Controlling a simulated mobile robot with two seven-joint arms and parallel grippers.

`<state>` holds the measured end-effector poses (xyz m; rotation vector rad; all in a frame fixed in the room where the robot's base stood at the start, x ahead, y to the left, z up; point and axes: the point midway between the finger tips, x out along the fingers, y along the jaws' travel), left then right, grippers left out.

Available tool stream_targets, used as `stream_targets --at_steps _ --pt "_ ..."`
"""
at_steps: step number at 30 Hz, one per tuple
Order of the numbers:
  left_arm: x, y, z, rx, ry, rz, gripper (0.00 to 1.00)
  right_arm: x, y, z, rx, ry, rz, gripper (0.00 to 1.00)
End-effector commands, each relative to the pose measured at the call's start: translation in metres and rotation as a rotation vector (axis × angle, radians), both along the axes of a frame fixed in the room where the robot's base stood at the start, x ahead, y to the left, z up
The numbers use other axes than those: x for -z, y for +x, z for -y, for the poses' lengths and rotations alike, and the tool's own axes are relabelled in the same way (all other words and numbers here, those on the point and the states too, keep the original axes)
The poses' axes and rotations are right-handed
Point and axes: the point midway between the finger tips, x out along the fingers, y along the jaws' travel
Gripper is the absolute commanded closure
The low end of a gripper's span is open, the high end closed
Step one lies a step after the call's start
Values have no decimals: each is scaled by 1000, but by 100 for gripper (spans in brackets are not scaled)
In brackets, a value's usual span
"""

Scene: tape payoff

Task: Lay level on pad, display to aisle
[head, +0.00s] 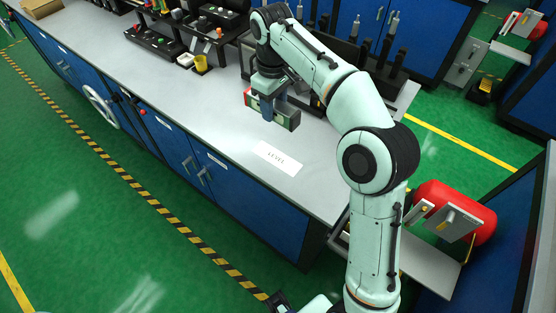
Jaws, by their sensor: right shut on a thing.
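The level (287,117) is a short grey-green bar with a dark face and a red patch at its left end. My right gripper (268,108) points down and is shut around its middle, hiding part of it. The level is over the bench top, behind the pad; I cannot tell whether it touches the surface. Its display cannot be made out. The pad (278,158) is a white rectangle printed "LEVEL", lying bare near the bench's front right.
The grey bench (200,110) has clear room left of the pad. A yellow cup (201,64) and black tool trays (155,41) stand at the back. A dark rack (345,55) is behind the gripper. The green aisle floor (90,210) runs along the bench front.

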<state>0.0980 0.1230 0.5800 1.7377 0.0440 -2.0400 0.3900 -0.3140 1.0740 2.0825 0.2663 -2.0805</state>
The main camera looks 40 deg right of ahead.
Motion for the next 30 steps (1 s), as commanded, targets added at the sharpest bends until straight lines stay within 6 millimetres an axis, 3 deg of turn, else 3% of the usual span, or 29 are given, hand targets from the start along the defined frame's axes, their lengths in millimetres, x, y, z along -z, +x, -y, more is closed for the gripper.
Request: stream_targets --at_steps 2,5,18,30 --pt "4 -1 0 0 1 -2 57 -8 -6 7 -13 4 3 98" --pt "10 -4 0 -1 0 -4 57 0 -9 9 -24 6 -3 98" --pt "45 -14 0 0 0 -16 57 114 -9 9 -23 5 -5 98" --pt "52 -11 0 -3 1 -5 57 163 -9 9 -22 6 -3 98"
